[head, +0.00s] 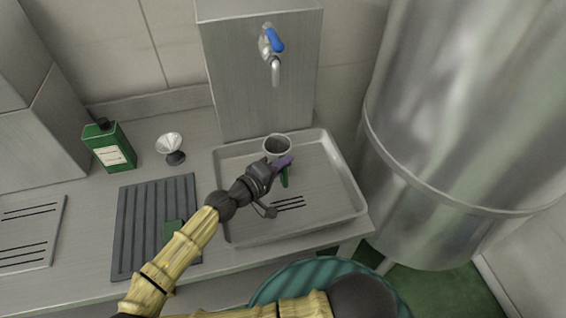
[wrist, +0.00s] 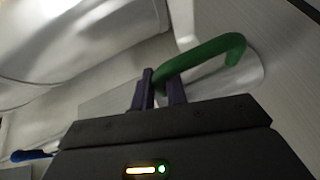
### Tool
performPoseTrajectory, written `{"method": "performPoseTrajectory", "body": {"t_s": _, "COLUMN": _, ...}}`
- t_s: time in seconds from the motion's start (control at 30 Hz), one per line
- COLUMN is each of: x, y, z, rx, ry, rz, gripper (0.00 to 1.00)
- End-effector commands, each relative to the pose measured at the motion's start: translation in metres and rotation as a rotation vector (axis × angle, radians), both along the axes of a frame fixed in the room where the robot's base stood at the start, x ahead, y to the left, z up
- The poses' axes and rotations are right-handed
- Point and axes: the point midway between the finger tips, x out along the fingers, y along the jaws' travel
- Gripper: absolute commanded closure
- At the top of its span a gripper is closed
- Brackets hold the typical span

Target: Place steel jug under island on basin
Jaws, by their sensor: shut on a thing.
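The steel jug (head: 277,145) is at the back of the shallow steel basin (head: 340,205), its round open rim facing up. Its green handle (head: 285,178) points toward me. My gripper (head: 284,162) is shut on the handle, with its purple fingers around it. In the wrist view the green handle (wrist: 212,52) runs in between the fingertips (wrist: 160,88), with part of the pale jug body (wrist: 245,76) beyond. I cannot tell whether the jug's base touches the basin floor, as my gripper hides its lower part.
A wall tap (head: 275,65) with a blue lever stands above the basin's back. A large steel tank (head: 460,120) is close on the right. Left of the basin are a ribbed dark mat (head: 150,225), a small funnel (head: 170,145) and a green can (head: 108,147).

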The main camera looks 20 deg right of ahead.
Motion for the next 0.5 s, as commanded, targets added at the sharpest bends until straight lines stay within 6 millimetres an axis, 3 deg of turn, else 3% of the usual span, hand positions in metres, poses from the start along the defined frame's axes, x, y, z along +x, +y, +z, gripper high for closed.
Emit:
{"method": "performPoseTrajectory", "body": {"t_s": 0.27, "x": 0.0001, "y": 0.0002, "z": -0.0016, "rx": 0.000, "ry": -0.001, "rz": 0.001, "gripper": 1.00}}
{"method": "performPoseTrajectory", "body": {"t_s": 0.3, "x": 0.0001, "y": 0.0002, "z": -0.0017, "rx": 0.000, "ry": -0.001, "rz": 0.000, "gripper": 0.82}}
{"method": "performPoseTrajectory", "body": {"t_s": 0.4, "x": 0.0001, "y": 0.0002, "z": -0.0012, "rx": 0.000, "ry": -0.001, "rz": 0.000, "gripper": 0.64}}
{"method": "performPoseTrajectory", "body": {"t_s": 0.5, "x": 0.0001, "y": 0.0002, "z": -0.0011, "rx": 0.000, "ry": -0.001, "rz": 0.001, "gripper": 0.64}}
